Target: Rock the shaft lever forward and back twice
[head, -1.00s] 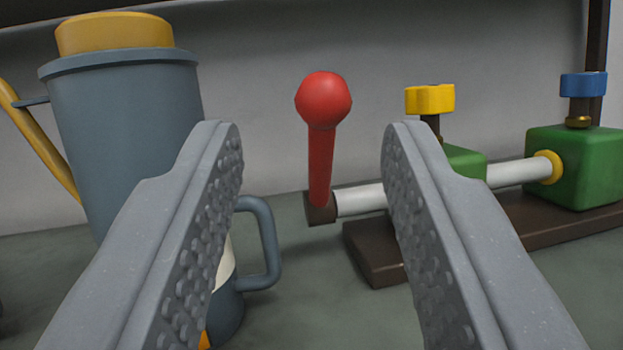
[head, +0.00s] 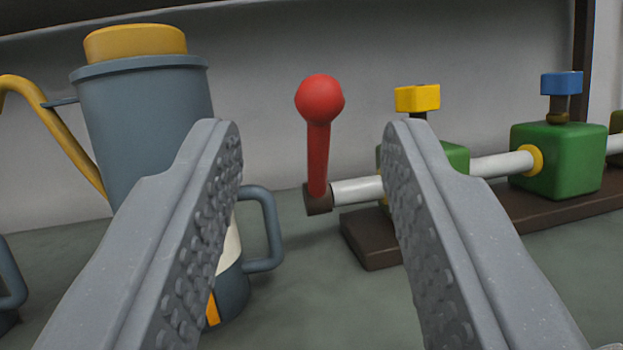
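The shaft lever (head: 318,150) is a red bar with a round red knob (head: 320,98) on top, standing nearly upright. Its foot is a dark block at the left end of a white shaft (head: 358,190). The shaft runs right through green blocks (head: 556,160) on a dark base (head: 372,243). My gripper (head: 312,130) is open and empty. In the picture the lever shows between its two fingers, beyond the fingertips, and no contact shows. The right finger hides part of the shaft and of the nearer green block.
A blue-grey canister (head: 150,115) with a yellow lid and side handle stands at left, partly hidden by the left finger. A yellow pipe (head: 65,135) runs beside it. Yellow (head: 417,98) and blue (head: 562,83) caps top the green blocks. A grey wall stands behind.

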